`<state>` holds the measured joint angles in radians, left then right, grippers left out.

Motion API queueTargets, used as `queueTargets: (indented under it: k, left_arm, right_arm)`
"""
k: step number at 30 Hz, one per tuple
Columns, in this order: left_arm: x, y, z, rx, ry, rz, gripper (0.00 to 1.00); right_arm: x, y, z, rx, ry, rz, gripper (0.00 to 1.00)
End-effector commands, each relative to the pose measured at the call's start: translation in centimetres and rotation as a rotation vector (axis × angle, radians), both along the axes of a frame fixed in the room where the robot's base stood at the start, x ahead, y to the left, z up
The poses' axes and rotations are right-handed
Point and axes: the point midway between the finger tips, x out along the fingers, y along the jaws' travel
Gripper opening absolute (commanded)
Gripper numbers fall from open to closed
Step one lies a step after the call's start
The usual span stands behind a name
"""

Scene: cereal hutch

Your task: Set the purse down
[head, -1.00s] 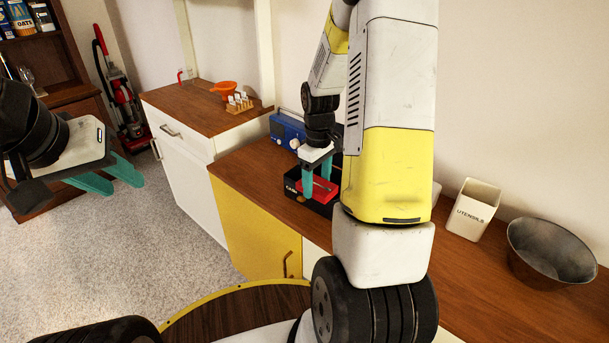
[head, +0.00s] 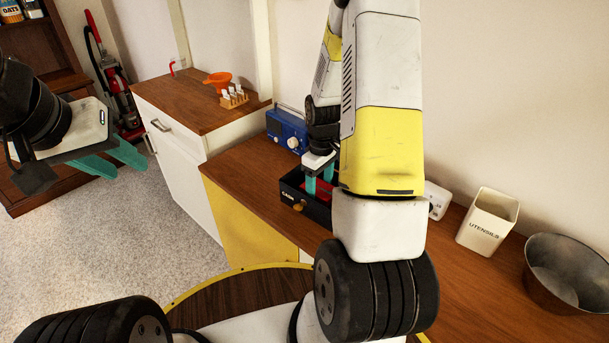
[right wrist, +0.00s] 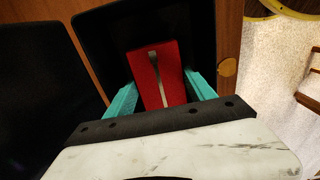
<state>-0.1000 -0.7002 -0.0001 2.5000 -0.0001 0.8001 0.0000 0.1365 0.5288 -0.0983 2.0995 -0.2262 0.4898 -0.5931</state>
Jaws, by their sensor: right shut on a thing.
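The red purse (right wrist: 145,68), with a grey metal strip along its face, is between the teal fingers of my right gripper (right wrist: 160,82) in the right wrist view. My right gripper is shut on it. In the head view the purse (head: 315,213) shows as a small red patch inside the black cash box (head: 289,196), below the right gripper (head: 318,187). My arm hides part of the box, and I cannot tell whether the purse touches its floor. My left gripper (head: 130,168) is open and empty, out over the carpet at the left.
The blue radio (head: 286,130) stands behind the box on the wooden counter (head: 235,172). A utensils pot (head: 488,220) and metal bowl (head: 565,270) stand to the right. An orange funnel (head: 218,79) and small rack (head: 234,97) are on the far cabinet.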

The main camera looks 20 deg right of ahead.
Motion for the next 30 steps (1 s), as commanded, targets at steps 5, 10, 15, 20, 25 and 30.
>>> queueTargets:
  k: [5,10,15,20,25,30]
  left_arm:
    - [0.0,0.0,0.0,0.000,0.000,0.000,0.36]
    - [0.0,0.0,0.0,0.000,0.000,0.000,0.36]
    - [0.0,0.0,0.0,0.000,0.000,0.000,0.36]
    - [0.0,0.0,0.0,0.000,0.000,0.000,0.36]
    - [0.0,0.0,0.0,0.000,0.000,0.000,0.36]
    - [0.0,0.0,0.0,0.000,0.000,0.000,0.36]
  right_arm:
    - [-0.1,0.0,-2.6,0.000,0.004,0.000,0.19]
    - [-0.1,0.0,-3.1,-0.001,0.001,0.000,0.19]
    - [-0.1,0.0,-3.2,0.000,0.002,0.000,0.19]
    - [0.0,0.0,-3.4,0.000,0.001,0.000,0.81]
    - [0.0,0.0,-3.3,0.000,0.001,0.000,0.85]
    - [0.0,0.0,-3.3,0.000,0.001,0.000,0.85]
